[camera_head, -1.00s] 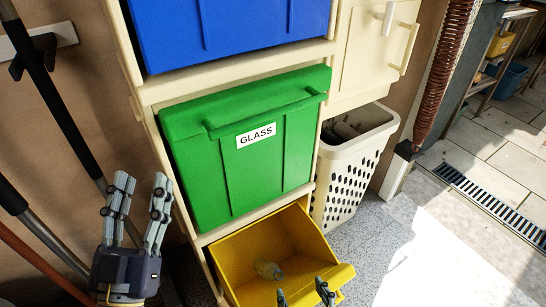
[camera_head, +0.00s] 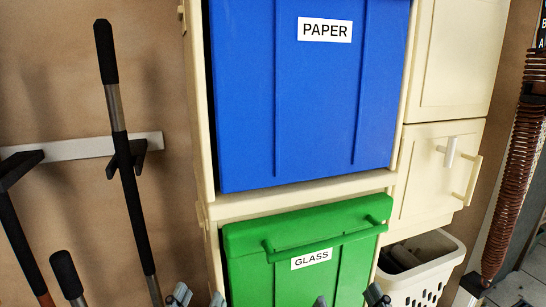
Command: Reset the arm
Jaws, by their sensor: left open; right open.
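Only the fingertips of both my grippers show, at the bottom edge of the head view. My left gripper (camera_head: 198,297) is open, with its fingertips apart in front of the lower left side of the green GLASS bin (camera_head: 345,268). My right gripper (camera_head: 348,298) is open, with its fingertips apart in front of the lower part of the same bin. Nothing shows between the fingertips of either gripper. The rest of both grippers and my arms are out of view.
The blue PAPER bin (camera_head: 315,105) sits above the green bin in a cream cabinet (camera_head: 300,200). At right are a small cream door (camera_head: 430,185) and a white basket (camera_head: 420,275). Black-handled tools (camera_head: 125,170) hang on the wall at left.

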